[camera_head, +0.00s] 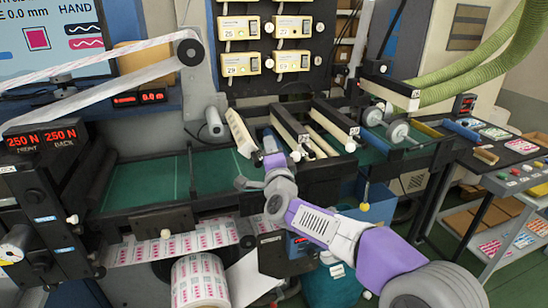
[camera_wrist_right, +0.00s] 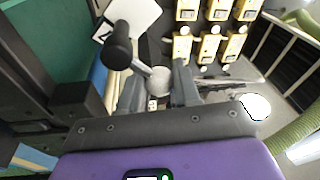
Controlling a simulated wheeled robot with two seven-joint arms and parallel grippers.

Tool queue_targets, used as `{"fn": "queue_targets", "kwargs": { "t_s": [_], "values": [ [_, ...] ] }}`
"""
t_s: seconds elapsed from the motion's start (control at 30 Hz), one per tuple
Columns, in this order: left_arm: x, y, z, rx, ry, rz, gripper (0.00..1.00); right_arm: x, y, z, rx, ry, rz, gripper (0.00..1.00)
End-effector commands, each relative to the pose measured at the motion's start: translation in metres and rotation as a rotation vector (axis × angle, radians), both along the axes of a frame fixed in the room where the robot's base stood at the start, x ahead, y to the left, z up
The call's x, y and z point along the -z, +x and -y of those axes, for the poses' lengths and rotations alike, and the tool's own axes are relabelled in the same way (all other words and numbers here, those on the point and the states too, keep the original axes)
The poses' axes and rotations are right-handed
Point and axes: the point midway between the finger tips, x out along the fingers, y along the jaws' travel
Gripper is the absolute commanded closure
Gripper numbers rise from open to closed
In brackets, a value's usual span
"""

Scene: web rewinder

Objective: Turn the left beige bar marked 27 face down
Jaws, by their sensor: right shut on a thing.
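The left beige bar (camera_head: 240,132) stands tilted above the green bed of the machine, left of the other beige bars. I cannot read a number 27 on it in the head view. My right gripper (camera_head: 270,153) is at the near end of this bar. In the wrist view its two fingers (camera_wrist_right: 159,84) are closed on a pale round knob (camera_wrist_right: 158,78) beside a black cylinder (camera_wrist_right: 117,48). How the knob joins the bar is partly hidden by the fingers. My left gripper is not in view.
Other beige bars (camera_head: 291,128) lie to the right, with white rollers (camera_head: 399,131) beyond them. Yellow boxes (camera_head: 240,27) hang on the dark back panel. A printed web roll (camera_head: 200,283) is below in front. The green bed (camera_head: 150,182) at left is clear.

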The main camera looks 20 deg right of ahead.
Motion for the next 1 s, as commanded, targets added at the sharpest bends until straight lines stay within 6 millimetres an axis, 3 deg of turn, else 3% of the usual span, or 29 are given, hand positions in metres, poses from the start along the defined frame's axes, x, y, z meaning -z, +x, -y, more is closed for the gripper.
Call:
{"fn": "queue_targets", "kwargs": {
  "t_s": [0.4, 1.0],
  "values": [
    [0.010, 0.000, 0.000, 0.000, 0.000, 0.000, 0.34, -0.017, -0.002, -0.019, -0.002, -0.395, 0.028, 0.99],
    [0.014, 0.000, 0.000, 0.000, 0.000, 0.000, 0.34, -0.019, -0.003, -0.046, -0.001, -0.966, 0.044, 0.99]
  ]
}}
